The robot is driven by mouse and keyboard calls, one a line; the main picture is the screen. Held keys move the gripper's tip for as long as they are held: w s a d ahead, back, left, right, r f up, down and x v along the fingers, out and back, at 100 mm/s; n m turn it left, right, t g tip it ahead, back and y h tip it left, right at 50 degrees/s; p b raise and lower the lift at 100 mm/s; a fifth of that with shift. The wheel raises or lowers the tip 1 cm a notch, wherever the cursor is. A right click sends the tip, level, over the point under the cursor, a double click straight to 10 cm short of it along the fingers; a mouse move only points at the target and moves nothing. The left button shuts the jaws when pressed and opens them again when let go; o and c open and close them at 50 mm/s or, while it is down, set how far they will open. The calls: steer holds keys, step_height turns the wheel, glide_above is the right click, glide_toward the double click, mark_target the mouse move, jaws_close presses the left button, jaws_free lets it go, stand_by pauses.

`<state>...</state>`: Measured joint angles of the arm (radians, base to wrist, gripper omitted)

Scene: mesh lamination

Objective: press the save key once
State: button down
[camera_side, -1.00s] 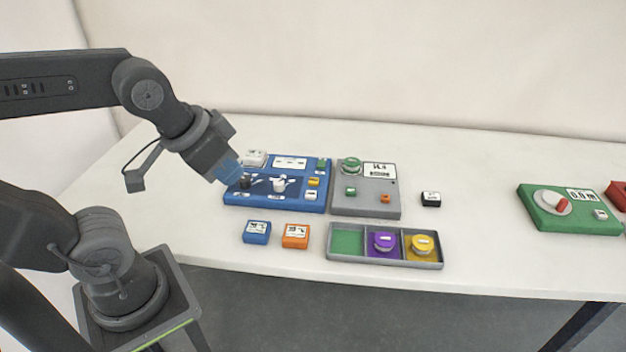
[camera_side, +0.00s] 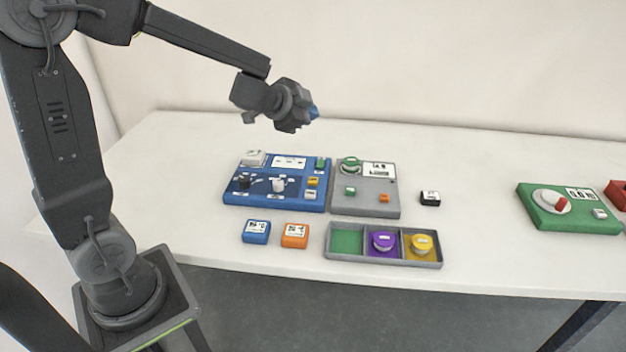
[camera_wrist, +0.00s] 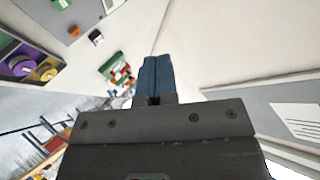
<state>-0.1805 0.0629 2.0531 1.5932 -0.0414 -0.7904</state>
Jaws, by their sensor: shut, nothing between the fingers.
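The blue panel (camera_side: 233,196) lies on the table at centre left in the side view. It has a green key (camera_side: 320,162), a yellow key (camera_side: 313,181) and a white key (camera_side: 311,194) down its right side, plus a dark knob and a pale knob. The key labels are too small to read, so I cannot tell which is the save key. My gripper (camera_side: 314,112) is raised above and behind the panels, apart from everything. Its blue fingers (camera_wrist: 157,76) are shut and empty in the wrist view.
A grey panel (camera_side: 366,205) adjoins the blue one. In front are a blue block (camera_side: 256,232), an orange block (camera_side: 295,236) and a tray (camera_side: 385,260) with purple and yellow round pieces. A black block (camera_side: 430,198) and green panel (camera_side: 570,222) are right, with clear table between.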

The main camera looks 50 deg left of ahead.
mark_target(313, 181)
step_height(313, 181, down, 7)
steer(key=w+a+m+g+h, duration=0.1)
steer(key=w+m+g+h, duration=0.1)
steer(key=m+h, duration=0.1)
steer(key=shift+f+g, duration=0.2)
steer(key=shift+g, duration=0.1)
steer(key=shift+w+a, duration=0.1)
steer(key=shift+f, duration=4.4)
steer(key=shift+f, duration=0.15)
steer(key=shift+f, duration=0.25)
